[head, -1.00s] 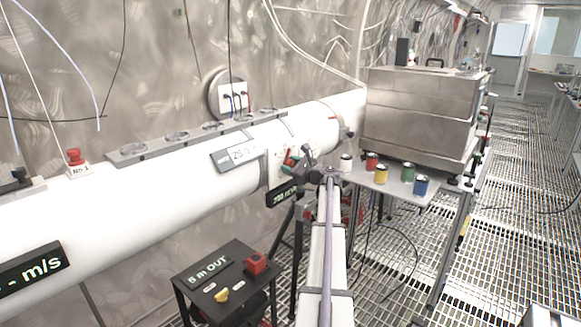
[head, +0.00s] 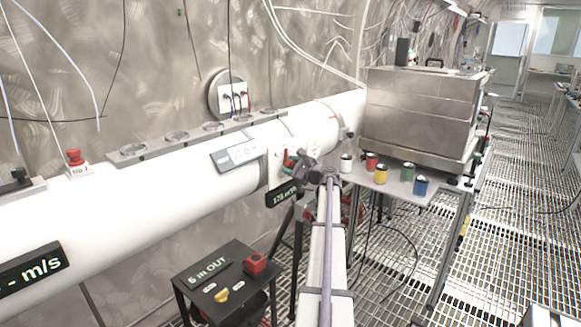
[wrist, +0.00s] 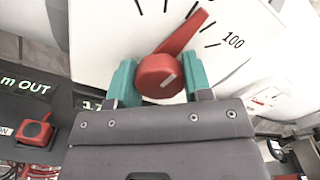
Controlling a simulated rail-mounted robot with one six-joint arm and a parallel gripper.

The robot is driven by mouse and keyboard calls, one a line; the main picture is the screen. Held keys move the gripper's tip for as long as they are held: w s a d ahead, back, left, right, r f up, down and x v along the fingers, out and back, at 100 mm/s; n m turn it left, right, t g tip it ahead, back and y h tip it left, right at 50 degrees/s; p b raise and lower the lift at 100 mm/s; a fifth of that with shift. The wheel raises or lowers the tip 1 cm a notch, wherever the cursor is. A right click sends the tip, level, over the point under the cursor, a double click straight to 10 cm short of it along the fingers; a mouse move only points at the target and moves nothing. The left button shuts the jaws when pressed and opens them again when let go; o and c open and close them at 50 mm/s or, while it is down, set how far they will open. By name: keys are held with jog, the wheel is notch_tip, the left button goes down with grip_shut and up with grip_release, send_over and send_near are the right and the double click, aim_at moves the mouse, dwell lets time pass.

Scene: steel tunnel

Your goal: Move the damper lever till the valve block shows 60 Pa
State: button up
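The red damper lever (wrist: 160,75) fills the middle of the wrist view, over a white dial plate (wrist: 95,30) with black tick marks and a "100". Its pointer arm slants to the upper right, a little left of the 100 mark. My gripper (wrist: 160,86) has its teal fingers on either side of the lever's round hub, with no clear gap. In the head view, my gripper (head: 291,160) is at the white duct's side. A tilted pale display (head: 240,154) on the duct has digits too faint to read surely. A dark green-lettered display (head: 283,194) hangs below.
A small black table (head: 225,275) with a red switch (head: 255,263) and a yellow knob stands front left of my arm. A shelf (head: 395,180) with several coloured cans lies right of my gripper, below a steel box (head: 420,110).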

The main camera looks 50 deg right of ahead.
jog(key=o, duration=0.5)
jog(key=shift+c, duration=0.2)
jog(key=shift+s, duration=0.1)
jog(key=s, duration=1)
jog(key=shift+s+a, duration=0.25)
jog(key=shift+s, duration=0.05)
